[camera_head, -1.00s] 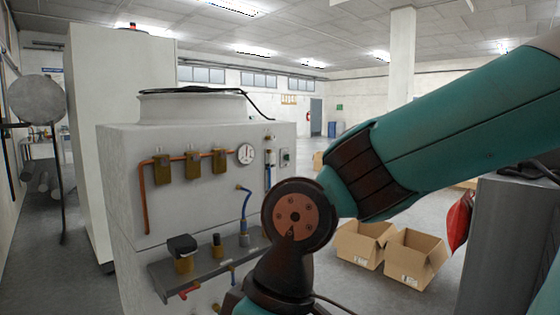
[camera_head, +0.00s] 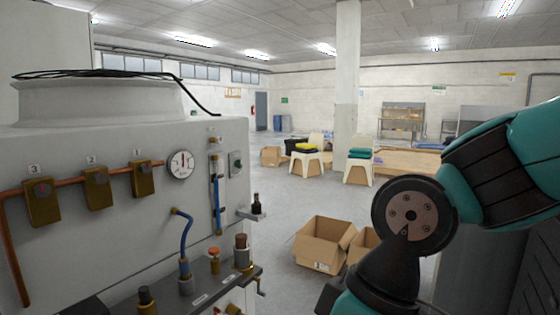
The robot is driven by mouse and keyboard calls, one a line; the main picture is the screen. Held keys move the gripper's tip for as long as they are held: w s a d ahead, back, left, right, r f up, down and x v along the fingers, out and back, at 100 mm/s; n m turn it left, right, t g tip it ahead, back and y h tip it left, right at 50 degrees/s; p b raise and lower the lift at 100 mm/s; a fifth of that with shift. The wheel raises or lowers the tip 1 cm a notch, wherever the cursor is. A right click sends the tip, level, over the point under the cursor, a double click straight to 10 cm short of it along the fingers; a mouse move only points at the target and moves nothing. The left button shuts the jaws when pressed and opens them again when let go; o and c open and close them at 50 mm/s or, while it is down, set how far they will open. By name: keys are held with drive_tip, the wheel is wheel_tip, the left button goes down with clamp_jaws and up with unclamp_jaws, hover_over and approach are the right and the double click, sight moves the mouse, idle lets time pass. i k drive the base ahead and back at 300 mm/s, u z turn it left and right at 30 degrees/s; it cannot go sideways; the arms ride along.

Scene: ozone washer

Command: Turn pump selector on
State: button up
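The washer, a light grey cabinet (camera_head: 100,230), fills the left of the view. On its right part, beside a blue tube, is a small grey box with a dark greenish face (camera_head: 236,163). It may be the pump selector, but its marking and setting are too small to read. A round white gauge (camera_head: 180,164) is left of it. My teal and dark arm shows at the right, apart from the cabinet. My gripper is out of view.
Three brass valves numbered 1 to 3 sit on a copper pipe (camera_head: 70,183). A shelf (camera_head: 205,287) with fittings and a blue hose juts from the cabinet's lower front. An open cardboard box (camera_head: 322,245) lies on the floor to the right. White stools (camera_head: 309,163) stand farther back.

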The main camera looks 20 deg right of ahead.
sight(238, 163)
drive_tip(key=z, duration=0.2)
drive_tip(key=i, duration=1.15)
drive_tip(key=u, duration=0.25)
